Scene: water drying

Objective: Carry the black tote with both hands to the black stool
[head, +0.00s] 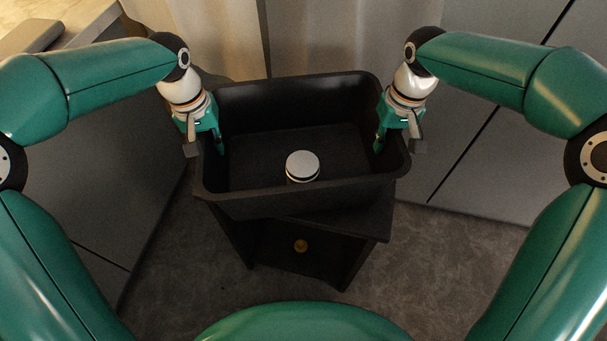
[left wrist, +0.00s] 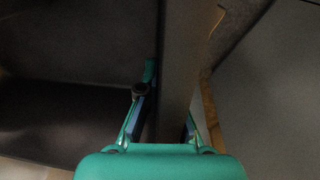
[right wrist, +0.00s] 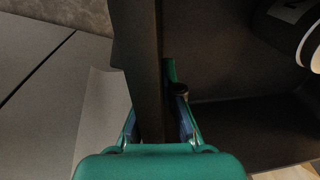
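The black tote (head: 288,208) is a deep open box in the middle of the head view, directly over the black stool (head: 372,227). Whether its bottom touches the stool top is hidden. My left gripper (head: 205,146) is shut on the tote's left side wall, one finger inside and one outside; that wall (left wrist: 178,50) runs between the fingers in the left wrist view. My right gripper (head: 399,144) is shut on the right side wall, which also shows between its fingers in the right wrist view (right wrist: 140,50). The tote looks about level.
A round white-topped item (head: 302,165) stands inside the tote; part of it shows in the right wrist view (right wrist: 298,22). A small orange-brown round thing (head: 301,246) shows below the tote, at the stool. Grey cabinets (head: 480,150) stand at the right. Curtains (head: 310,35) hang behind.

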